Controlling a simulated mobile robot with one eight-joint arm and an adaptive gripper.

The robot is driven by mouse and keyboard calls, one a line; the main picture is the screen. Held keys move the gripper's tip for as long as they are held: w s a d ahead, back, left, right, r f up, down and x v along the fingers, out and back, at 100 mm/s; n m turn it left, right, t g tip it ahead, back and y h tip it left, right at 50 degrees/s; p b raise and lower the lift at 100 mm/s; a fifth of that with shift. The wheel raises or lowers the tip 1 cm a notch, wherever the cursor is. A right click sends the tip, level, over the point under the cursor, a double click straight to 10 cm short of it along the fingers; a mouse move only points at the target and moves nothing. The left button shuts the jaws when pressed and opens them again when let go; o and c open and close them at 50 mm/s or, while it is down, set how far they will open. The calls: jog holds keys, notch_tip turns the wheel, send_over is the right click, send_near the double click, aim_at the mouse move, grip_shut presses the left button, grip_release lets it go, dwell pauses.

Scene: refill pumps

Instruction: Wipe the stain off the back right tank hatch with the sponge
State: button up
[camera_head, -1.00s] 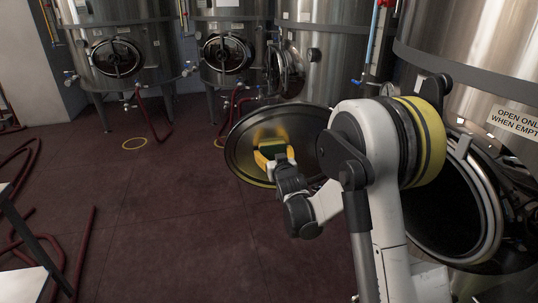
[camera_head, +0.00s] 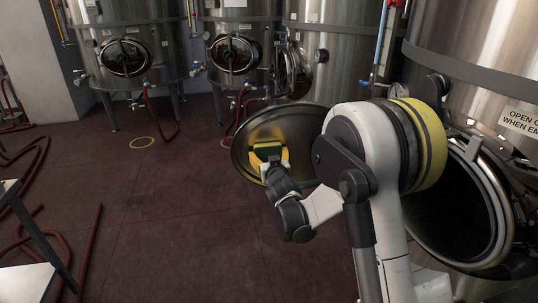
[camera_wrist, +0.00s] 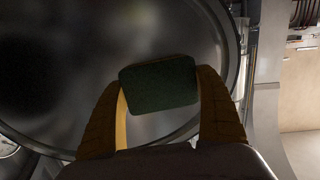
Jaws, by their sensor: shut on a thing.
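My gripper (camera_head: 268,158) is shut on the sponge, its yellow fingers on both sides of it. The sponge (camera_wrist: 160,84) shows a dark green face in the wrist view; in the head view the sponge is partly hidden between the fingers. It is in front of the round steel hatch (camera_head: 302,123), which stands open from the tank at right. I cannot tell whether the sponge touches the hatch. The wrist view shows the hatch's inner face (camera_wrist: 60,75) behind the sponge, with blurred dark and light patches. No clear stain outline can be told from reflections.
The tank (camera_head: 480,85) at right has a dark open hatchway (camera_head: 450,212) and a sign. Other steel tanks (camera_head: 125,45) stand at the back. Red hoses (camera_head: 88,250) lie on the left floor, near a table edge (camera_head: 28,283). The middle floor is clear.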

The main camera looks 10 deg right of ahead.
jog(key=shift+s+a, duration=0.2)
jog(key=shift+s, duration=1.15)
jog(key=shift+s+a, duration=0.15)
jog(key=shift+s, duration=1.2)
jog(key=shift+s+a, duration=0.2)
jog(key=shift+s, duration=1.3)
